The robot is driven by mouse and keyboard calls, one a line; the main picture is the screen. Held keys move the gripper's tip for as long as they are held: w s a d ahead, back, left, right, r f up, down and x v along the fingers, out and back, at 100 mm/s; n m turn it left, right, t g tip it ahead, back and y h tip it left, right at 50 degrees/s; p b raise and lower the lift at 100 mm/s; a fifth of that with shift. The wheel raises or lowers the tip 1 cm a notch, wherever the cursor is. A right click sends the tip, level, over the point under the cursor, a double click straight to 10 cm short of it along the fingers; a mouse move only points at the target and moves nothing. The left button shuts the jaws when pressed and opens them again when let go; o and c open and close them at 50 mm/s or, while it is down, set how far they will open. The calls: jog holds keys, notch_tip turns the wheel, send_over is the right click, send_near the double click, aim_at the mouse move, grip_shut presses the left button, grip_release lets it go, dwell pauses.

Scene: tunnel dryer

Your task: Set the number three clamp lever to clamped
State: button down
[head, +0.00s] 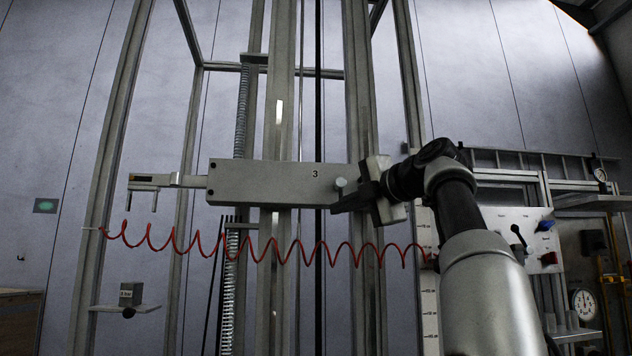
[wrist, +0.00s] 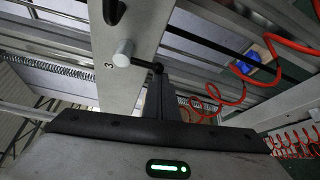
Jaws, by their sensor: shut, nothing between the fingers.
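The number three clamp carriage (head: 262,183) is a grey box marked 3 across the vertical rails. Its lever has a pale round knob (head: 340,182) at the box's right end. In the wrist view the lever's grey knob (wrist: 123,54) stands beside the 3, with a short dark rod running right from it. My gripper (head: 338,207) is at the box's right end, just below the knob. In the wrist view my shut fingers (wrist: 157,76) are at the rod's right end. I cannot tell whether they touch it. The lever's clamped and unclamped marks are not visible.
A red coiled hose (head: 255,258) hangs across the rails below the carriage. A small block on a shelf (head: 130,294) is at lower left. A white panel with switches (head: 520,238) and a round gauge (head: 583,303) stand to the right. Steel uprights surround the carriage.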

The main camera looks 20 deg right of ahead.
dwell(0.4)
jog(key=a+f+b, duration=0.2)
jog(key=a+b, duration=0.2)
jog(key=r+v, duration=0.1)
jog(key=v, duration=0.8)
jog(key=shift+s+r+b, duration=0.2)
jog(key=shift+s+b, duration=0.05)
jog(key=shift+b, duration=0.1)
jog(key=shift+d, duration=0.15)
